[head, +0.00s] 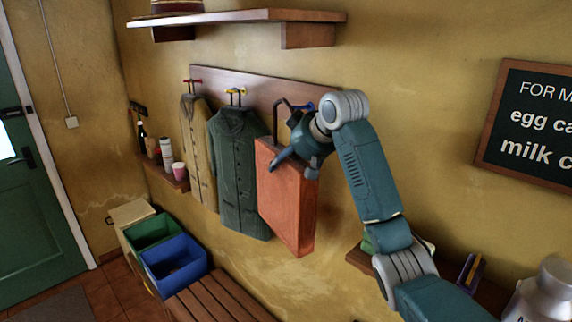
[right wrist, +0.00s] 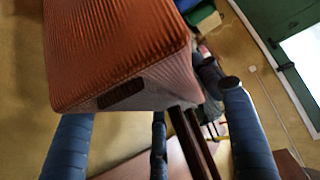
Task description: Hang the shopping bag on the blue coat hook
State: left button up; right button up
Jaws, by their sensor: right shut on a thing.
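The orange-red shopping bag (head: 288,205) is upright near the wall, just right of the dark green coat. My right gripper (head: 298,160) is shut on the bag at its top. In the right wrist view the ribbed bag (right wrist: 120,50) lies between and above the two fingers, with a brown handle strap (right wrist: 193,145) beside it. A dark handle loop (head: 281,106) rises close to the blue coat hook (head: 302,106). The hook is partly hidden by my gripper. I cannot tell whether the loop is around the hook or beside it. My left gripper is not in view.
A yellow coat (head: 200,150) hangs from the red hook (head: 192,81) and the green coat (head: 238,170) from the yellow hook (head: 236,92). A shelf (head: 240,17) is above the hook board. Below are a slatted bench (head: 215,300), a blue bin (head: 173,263) and a green bin (head: 152,232).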

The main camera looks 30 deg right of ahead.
jog(key=shift+w+d+f, duration=0.2)
jog(key=shift+w+d, duration=0.1)
jog(key=shift+d, duration=0.55)
jog(key=shift+w+d+f, duration=0.25)
jog(key=shift+w+d, duration=0.05)
jog(key=shift+d, duration=0.55)
jog(key=shift+w+d+f, duration=0.2)
jog(key=shift+w+d, duration=0.1)
jog(key=shift+d, duration=0.55)
jog(key=o, duration=1.8)
jog(key=shift+o, duration=0.4)
jog(key=shift+a+r, duration=0.1)
jog(key=v, duration=1.2)
